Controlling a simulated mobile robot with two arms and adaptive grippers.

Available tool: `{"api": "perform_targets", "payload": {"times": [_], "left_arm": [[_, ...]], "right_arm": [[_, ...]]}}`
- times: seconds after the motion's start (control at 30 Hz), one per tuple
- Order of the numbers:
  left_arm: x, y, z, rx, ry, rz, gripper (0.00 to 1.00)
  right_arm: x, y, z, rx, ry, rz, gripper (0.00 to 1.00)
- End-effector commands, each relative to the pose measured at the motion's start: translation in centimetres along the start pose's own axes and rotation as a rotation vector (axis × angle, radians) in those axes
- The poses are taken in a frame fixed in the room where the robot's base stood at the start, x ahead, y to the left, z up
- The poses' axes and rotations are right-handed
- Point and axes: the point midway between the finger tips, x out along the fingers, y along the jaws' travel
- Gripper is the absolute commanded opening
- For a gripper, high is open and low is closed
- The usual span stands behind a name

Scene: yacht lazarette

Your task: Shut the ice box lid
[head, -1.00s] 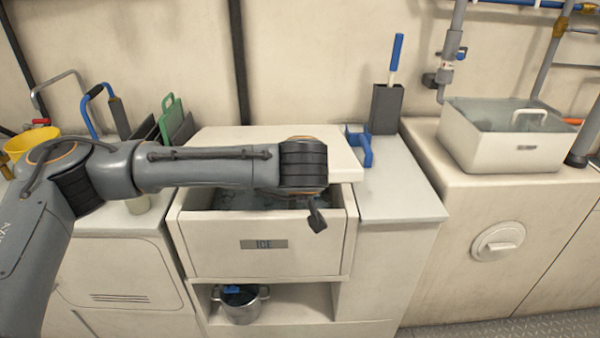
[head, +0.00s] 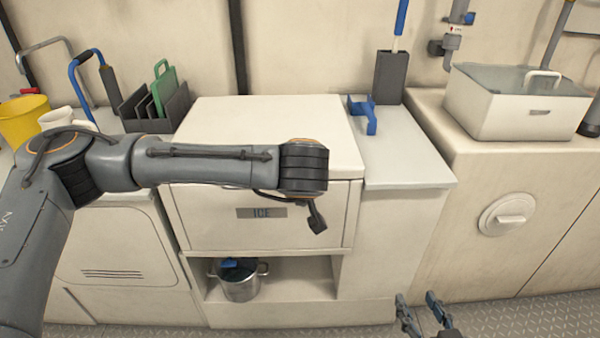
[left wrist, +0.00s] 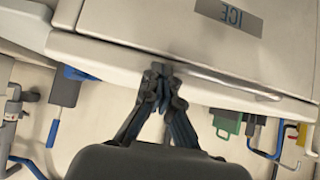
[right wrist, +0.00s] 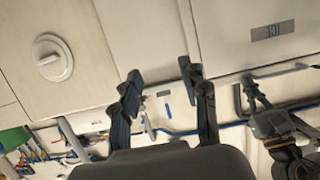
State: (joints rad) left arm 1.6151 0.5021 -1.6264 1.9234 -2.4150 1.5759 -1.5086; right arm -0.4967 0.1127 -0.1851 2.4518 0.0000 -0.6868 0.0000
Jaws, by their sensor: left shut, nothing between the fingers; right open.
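The white ice box lid (head: 275,120) lies over the ice box (head: 210,232), whose front carries the ICE label (head: 262,212). No opening into the box shows, though my left arm hides much of the lid's front edge. My left gripper (head: 316,216) hangs at the box's front, right of the label. In the left wrist view its fingers (left wrist: 161,75) are shut and empty, overlapping the lid's edge band (left wrist: 110,58); contact is unclear. My right gripper (head: 417,298) is open and empty, low and to the right of the box; it also shows in the right wrist view (right wrist: 161,75).
A blue object (head: 364,114) and a dark holder (head: 390,76) stand right of the lid. A white bin (head: 512,110) sits farther right. Green and dark boards (head: 158,98) stand left. A metal pot (head: 238,280) is in the niche below.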

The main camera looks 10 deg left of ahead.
Motion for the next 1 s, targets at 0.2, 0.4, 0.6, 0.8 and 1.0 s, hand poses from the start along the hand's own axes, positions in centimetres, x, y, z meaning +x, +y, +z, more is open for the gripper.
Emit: {"api": "perform_targets", "payload": {"times": [0.2, 0.4, 0.6, 0.8, 1.0], "left_arm": [[0.8, -0.6, 0.1, -0.012, 0.011, -0.017, 0.00], [1.0, -0.6, 0.5, -0.010, 0.007, -0.018, 0.00], [1.0, -0.6, 0.7, -0.009, 0.003, -0.019, 0.00], [1.1, -0.6, 0.8, -0.007, 0.001, -0.019, 0.00], [0.6, -0.5, 0.2, -0.007, 0.002, -0.018, 0.00]], "right_arm": [[0.3, -0.4, -2.7, 0.001, 0.151, -0.009, 0.44], [0.2, -0.5, -3.7, 0.002, 0.202, -0.012, 0.44], [0.2, -0.5, -3.8, 0.002, 0.207, -0.012, 0.44], [0.2, -0.5, -3.8, 0.002, 0.207, -0.012, 0.44], [0.2, -0.4, -3.1, 0.001, 0.160, -0.009, 0.44]]}}
